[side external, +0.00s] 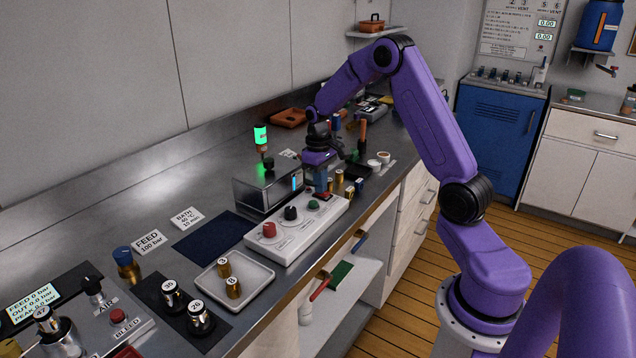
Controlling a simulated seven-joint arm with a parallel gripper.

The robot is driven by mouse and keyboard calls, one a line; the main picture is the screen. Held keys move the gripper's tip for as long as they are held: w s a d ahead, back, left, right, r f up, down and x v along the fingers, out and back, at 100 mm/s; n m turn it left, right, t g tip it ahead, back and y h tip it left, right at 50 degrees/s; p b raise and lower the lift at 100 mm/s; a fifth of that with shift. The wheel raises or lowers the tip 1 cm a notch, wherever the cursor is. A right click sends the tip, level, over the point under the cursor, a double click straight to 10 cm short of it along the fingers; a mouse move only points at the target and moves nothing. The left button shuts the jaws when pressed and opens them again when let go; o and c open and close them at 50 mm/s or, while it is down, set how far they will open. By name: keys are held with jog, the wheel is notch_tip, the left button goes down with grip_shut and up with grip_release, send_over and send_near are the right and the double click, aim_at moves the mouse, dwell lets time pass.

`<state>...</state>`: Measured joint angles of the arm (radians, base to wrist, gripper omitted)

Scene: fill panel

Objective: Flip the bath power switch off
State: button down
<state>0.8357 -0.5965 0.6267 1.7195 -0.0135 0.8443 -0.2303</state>
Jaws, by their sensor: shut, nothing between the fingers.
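A white sloped control panel (287,238) stands in front of a steel bath box (262,190). It carries a red knob (269,230), a black knob (290,213) and a small green control (313,204) toward its right end. Which of these is the bath power switch I cannot tell, as no label is readable. A small cyan-lit display (297,181) glows on the bath's right end.
A lit green indicator (260,134) stands behind the bath. Several small brass and blue cylinders (349,191) stand right of the panel. A white tray (262,290) with two brass weights and a dark blue mat (212,238) lie to the left. The counter's front edge is close to the panel.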

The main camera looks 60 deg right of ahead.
jog(key=shift+s+r, duration=0.2)
jog(key=shift+s, duration=0.1)
jog(key=w+r, duration=0.3)
jog(key=r, duration=1)
jog(key=shift+r, duration=0.35)
